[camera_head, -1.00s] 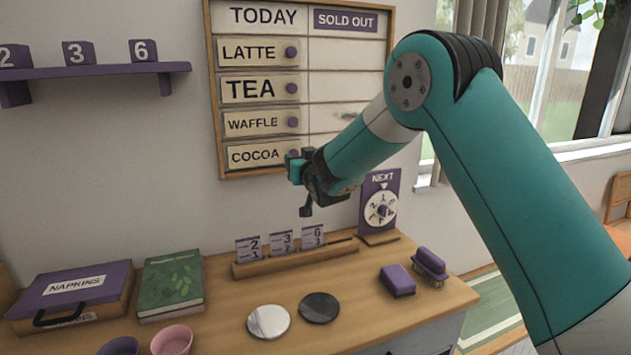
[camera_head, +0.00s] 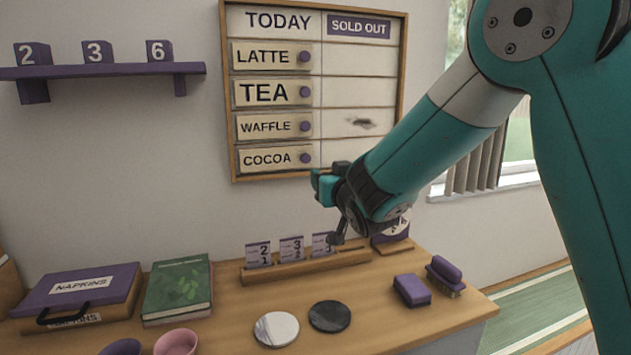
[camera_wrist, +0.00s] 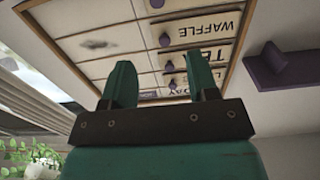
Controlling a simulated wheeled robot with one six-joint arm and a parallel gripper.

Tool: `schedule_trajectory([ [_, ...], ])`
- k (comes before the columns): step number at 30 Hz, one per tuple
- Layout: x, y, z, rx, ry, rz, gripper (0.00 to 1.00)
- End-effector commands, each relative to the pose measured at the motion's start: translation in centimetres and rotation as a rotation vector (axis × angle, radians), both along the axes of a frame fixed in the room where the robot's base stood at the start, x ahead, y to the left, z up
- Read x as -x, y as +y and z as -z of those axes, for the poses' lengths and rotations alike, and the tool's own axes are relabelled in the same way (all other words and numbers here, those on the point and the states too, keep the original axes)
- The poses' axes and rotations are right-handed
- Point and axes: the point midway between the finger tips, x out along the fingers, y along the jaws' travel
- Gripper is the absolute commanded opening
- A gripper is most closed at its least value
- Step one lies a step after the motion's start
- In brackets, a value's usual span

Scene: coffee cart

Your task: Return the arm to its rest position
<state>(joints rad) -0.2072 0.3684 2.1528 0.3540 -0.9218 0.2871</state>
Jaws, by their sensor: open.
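My arm reaches in from the right in the head view, its teal links bent down toward the back of the counter. My gripper (camera_head: 325,188) hangs in the air in front of the wall, just below the menu board (camera_head: 318,92) and above the card rack. In the wrist view my gripper (camera_wrist: 158,80) shows two teal fingers spread apart with nothing between them. The menu board fills much of that view, upside down (camera_wrist: 115,68). My gripper touches nothing that I can see.
The wooden card rack (camera_head: 270,276) with number cards stands below my gripper. The dial sign (camera_head: 393,248) behind it is partly hidden by my arm. A purple eraser (camera_head: 412,290), brush (camera_head: 446,274), two discs, a green book (camera_head: 178,287) and a napkin box (camera_head: 80,290) lie on the counter.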

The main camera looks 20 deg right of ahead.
Motion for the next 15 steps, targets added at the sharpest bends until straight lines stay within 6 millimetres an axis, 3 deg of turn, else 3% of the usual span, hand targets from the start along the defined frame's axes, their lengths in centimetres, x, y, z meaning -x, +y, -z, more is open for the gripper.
schedule_trajectory([
  [5,0.3,0.1,0.1,-0.007,0.023,-0.002,0.54],
  [8,1.5,0.7,0.7,-0.034,0.12,-0.013,0.54],
  [11,4.5,2.3,2.1,-0.073,0.311,-0.058,0.54],
  [15,12.1,5.8,4.5,-0.088,0.655,-0.202,0.54],
])
